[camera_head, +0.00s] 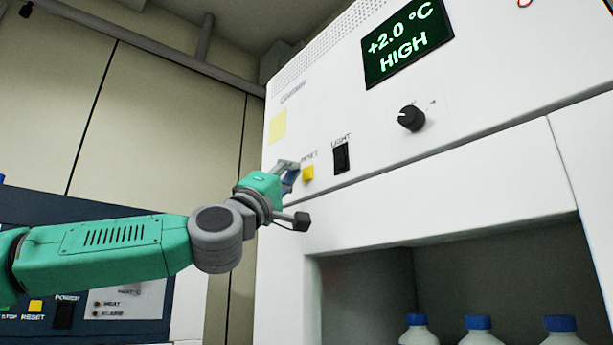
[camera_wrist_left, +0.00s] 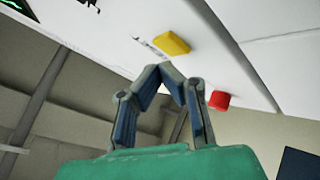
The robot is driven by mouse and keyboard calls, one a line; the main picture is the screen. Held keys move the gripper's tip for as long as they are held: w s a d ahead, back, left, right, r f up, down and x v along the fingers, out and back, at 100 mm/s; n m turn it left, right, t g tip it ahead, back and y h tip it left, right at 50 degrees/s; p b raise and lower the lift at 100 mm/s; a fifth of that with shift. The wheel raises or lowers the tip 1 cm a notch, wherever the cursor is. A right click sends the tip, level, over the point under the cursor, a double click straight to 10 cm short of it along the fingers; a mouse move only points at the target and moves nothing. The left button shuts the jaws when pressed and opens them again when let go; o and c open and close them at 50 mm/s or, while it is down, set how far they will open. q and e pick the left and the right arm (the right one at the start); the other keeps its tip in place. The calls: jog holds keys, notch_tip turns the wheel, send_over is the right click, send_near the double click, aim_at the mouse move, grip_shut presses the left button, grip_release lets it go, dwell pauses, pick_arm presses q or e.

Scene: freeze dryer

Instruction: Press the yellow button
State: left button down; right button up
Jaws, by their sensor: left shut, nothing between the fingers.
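A square yellow button (camera_head: 308,173) sits on the white front panel of the machine, below a label that appears to read RESET. My left gripper (camera_head: 290,174) is shut and empty, just left of this button in the head view. The gap between fingertips and panel is hard to judge. In the left wrist view, the yellow button (camera_wrist_left: 172,43) lies just beyond the closed fingertips (camera_wrist_left: 180,80), and they do not visibly cover it. A red button (camera_wrist_left: 219,100) is right of the fingers there; I cannot make it out in the head view. My right gripper is not in view.
A black LIGHT switch (camera_head: 341,158) and a dark knob (camera_head: 411,117) are to the right; the display (camera_head: 405,42) reads +2.0 °C HIGH. Blue-capped bottles (camera_head: 478,331) stand in the recess. Another yellow RESET button (camera_head: 35,306) is on the dark unit at lower left.

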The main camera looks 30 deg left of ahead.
pick_arm(q)
jog(key=shift+w+d, duration=0.1)
jog(key=shift+w, duration=0.05)
jog(key=shift+w+d+r, duration=0.1)
jog(key=shift+w+d, duration=0.1)
jog(key=shift+d, duration=0.05)
jog(key=shift+w+d, duration=0.1)
jog(key=shift+w, duration=0.25)
dwell(0.8)
jog(key=shift+s, duration=0.15)
jog(key=shift+s+a+b, duration=0.2)
jog(key=shift+s+b, duration=0.3)
jog(key=shift+b, duration=0.05)
jog(key=shift+s, duration=0.1)
jog(key=shift+a, duration=0.1)
jog(key=shift+s+a+b, duration=0.3)
jog(key=shift+s+b, duration=0.05)
jog(key=shift+s, duration=0.4)
jog(key=shift+s+a+b, duration=0.3)
jog(key=shift+s+a, duration=0.05)
jog(key=shift+s, duration=0.45)
jog(key=shift+s+a+b, duration=0.3)
jog(key=shift+s+b, duration=0.05)
jog(key=shift+s, duration=0.4)
